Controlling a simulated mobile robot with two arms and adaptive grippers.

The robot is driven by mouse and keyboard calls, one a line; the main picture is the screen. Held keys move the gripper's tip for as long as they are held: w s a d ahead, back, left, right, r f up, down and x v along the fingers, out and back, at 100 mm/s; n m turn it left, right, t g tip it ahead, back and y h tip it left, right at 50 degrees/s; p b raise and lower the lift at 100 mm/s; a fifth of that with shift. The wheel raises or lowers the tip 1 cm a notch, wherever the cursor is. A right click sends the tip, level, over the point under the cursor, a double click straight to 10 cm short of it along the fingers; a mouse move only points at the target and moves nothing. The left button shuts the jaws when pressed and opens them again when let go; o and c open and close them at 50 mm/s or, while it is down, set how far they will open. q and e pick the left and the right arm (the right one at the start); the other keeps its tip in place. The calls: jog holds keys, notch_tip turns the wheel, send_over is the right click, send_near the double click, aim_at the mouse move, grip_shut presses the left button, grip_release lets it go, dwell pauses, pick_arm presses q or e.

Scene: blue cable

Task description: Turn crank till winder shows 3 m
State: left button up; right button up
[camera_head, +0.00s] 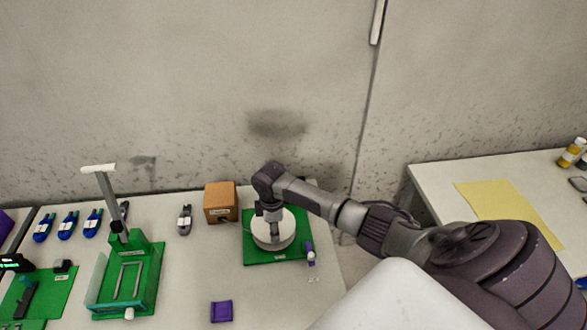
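A white round drum (285,241) sits on a green base plate (262,257), which looks like the winder with its crank. My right arm reaches in from the right, and my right gripper (271,220) points down over the drum's left part. Its fingertips are small and dark, so I cannot tell whether they are closed on a crank knob. A small purple-and-white part (310,257) stands at the plate's right edge. A dark device with a small lit green readout (14,262) is at the left edge; its digits are too small to read. My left gripper is not in view.
A brown box (220,203) stands behind left of the plate. A green fixture with a tall lever (127,275) stands further left, near several blue labelled items (67,226). A purple block (221,311) lies in front. A second table with a yellow sheet (505,210) is right.

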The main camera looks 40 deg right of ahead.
jog(key=shift+r, duration=4)
